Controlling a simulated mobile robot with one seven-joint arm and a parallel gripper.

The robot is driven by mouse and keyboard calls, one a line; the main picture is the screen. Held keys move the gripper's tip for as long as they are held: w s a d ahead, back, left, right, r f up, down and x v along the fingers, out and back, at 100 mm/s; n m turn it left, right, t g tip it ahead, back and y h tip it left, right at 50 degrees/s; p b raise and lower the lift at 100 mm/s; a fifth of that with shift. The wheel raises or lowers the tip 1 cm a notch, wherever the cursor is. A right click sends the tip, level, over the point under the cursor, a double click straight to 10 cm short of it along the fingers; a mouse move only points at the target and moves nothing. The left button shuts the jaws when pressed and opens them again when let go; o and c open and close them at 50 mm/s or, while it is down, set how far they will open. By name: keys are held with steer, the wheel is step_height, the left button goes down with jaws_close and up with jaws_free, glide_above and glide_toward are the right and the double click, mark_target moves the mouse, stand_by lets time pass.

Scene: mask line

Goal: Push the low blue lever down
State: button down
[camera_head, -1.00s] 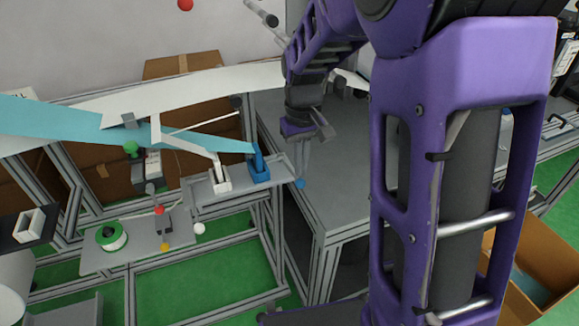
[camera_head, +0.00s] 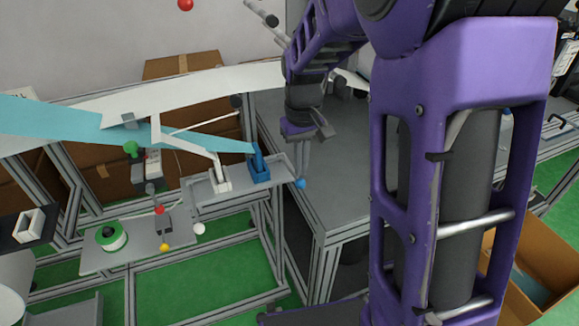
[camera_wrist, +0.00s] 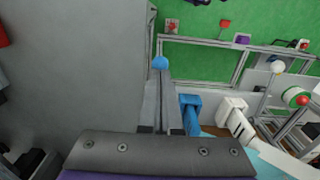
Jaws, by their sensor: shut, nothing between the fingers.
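A small blue ball-shaped knob (camera_head: 300,184) shows at the right end of the grey shelf, beside the grey table. It also shows in the wrist view (camera_wrist: 160,63). Its stem is hidden or too small to make out. A blue bracket with an upright blue arm (camera_head: 260,168) stands on the shelf left of the knob; it shows right of the fingers in the wrist view (camera_wrist: 190,103). My gripper (camera_head: 302,174) is shut and empty, pointing down. Its fingertips appear just above or at the blue knob; I cannot tell whether they touch.
The grey table (camera_head: 340,205) lies right of the gripper. A white bracket (camera_head: 220,180) stands left of the blue one. Red (camera_head: 159,210), yellow (camera_head: 164,246) and white (camera_head: 199,228) knobs are lower left. A pale blue strip (camera_head: 60,122) runs to the blue bracket.

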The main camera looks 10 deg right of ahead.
mark_target(300, 179)
steer(key=shift+f, duration=0.1)
steer(key=shift+f+b, duration=1.65)
steer(key=shift+f, duration=0.65)
step_height(300, 179, up, 8)
steer(key=p, duration=0.6)
steer(key=shift+r, duration=0.1)
